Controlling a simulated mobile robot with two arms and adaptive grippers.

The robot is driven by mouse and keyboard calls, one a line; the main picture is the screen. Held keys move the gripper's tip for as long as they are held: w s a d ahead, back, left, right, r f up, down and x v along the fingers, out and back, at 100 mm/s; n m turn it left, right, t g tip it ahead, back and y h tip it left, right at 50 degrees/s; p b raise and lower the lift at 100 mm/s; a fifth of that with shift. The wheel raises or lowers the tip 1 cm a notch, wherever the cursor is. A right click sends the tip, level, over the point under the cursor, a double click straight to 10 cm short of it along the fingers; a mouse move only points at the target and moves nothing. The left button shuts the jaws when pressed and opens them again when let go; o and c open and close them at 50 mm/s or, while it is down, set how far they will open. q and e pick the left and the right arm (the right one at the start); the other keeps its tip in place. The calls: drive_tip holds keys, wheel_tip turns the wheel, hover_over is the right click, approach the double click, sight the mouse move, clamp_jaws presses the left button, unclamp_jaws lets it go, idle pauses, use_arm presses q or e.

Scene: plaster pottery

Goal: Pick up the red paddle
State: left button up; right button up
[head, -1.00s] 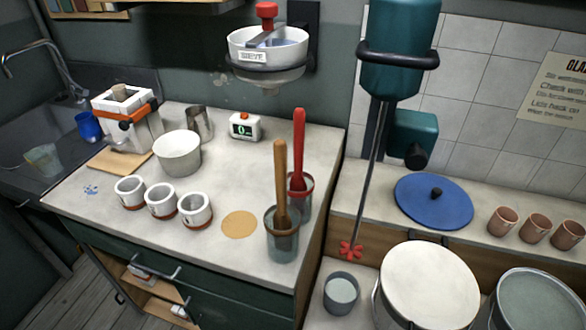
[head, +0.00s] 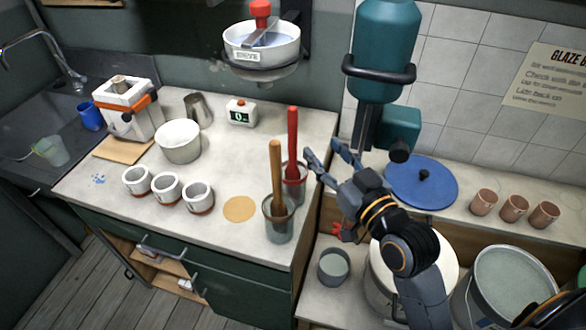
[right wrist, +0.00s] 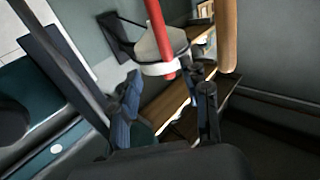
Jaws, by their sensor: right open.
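The red paddle (head: 292,135) stands upright in a clear glass jar (head: 294,190) near the right end of the counter. Its lower end is partly hidden behind the wooden paddle (head: 276,175) in the nearer jar. My right gripper (head: 323,160) is open and empty, just right of the red paddle, fingers pointing left toward it and apart from it. In the right wrist view the red handle (right wrist: 159,35) shows ahead, beyond and between the open fingers (right wrist: 170,95). My left gripper is not in view.
The wooden paddle also shows in the right wrist view (right wrist: 227,35). A white sieve (head: 262,45) hangs above the counter. A teal mixer (head: 385,50) stands close behind my right arm. White cups (head: 168,188) and a bowl (head: 178,142) stand further left.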

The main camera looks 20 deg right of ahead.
sight(295, 124)
drive_tip(key=w+a+p, duration=0.1)
drive_tip(key=w, duration=0.2)
drive_tip(key=w+a+p, duration=0.1)
drive_tip(key=w, duration=0.3)
drive_tip(key=w+a+p, duration=0.1)
drive_tip(key=w, duration=0.3)
drive_tip(key=shift+w+p, duration=0.15)
drive_tip(key=shift+p, duration=0.25)
drive_tip(key=shift+w+f, duration=0.1)
drive_tip(key=shift+w, duration=0.25)
drive_tip(key=shift+s, duration=0.1)
clamp_jaws()
